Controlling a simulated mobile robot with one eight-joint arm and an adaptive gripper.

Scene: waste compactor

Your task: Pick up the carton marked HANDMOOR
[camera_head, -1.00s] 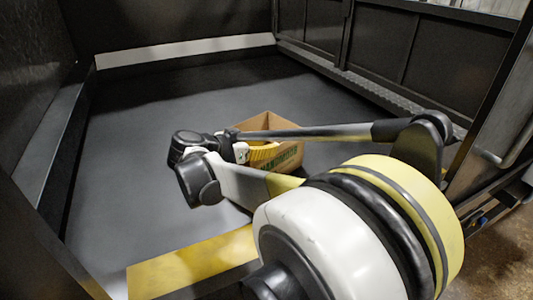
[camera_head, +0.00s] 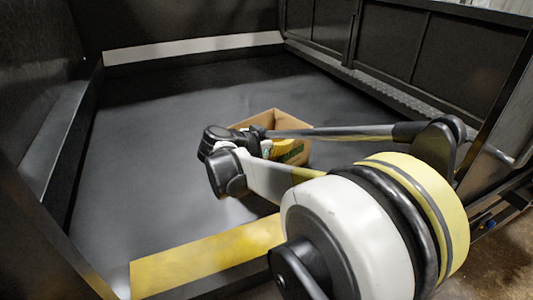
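An open-topped brown cardboard carton (camera_head: 296,122) stands on the dark compactor floor near the middle of the view. Green print shows low on its near side, but I cannot read it. My arm crosses in front of the carton and hides much of it. Something yellow (camera_head: 283,146) shows at the carton, partly behind my arm; I cannot tell what it is. The end of my arm is at the carton's left side. My gripper (camera_head: 262,146) is mostly hidden there by my own wrist, and its fingers cannot be made out.
The compactor floor (camera_head: 160,150) is clear around the carton. Dark walls stand at the left, back and right, with a white strip (camera_head: 190,47) along the back wall's foot. A yellow sill (camera_head: 205,258) edges the near side.

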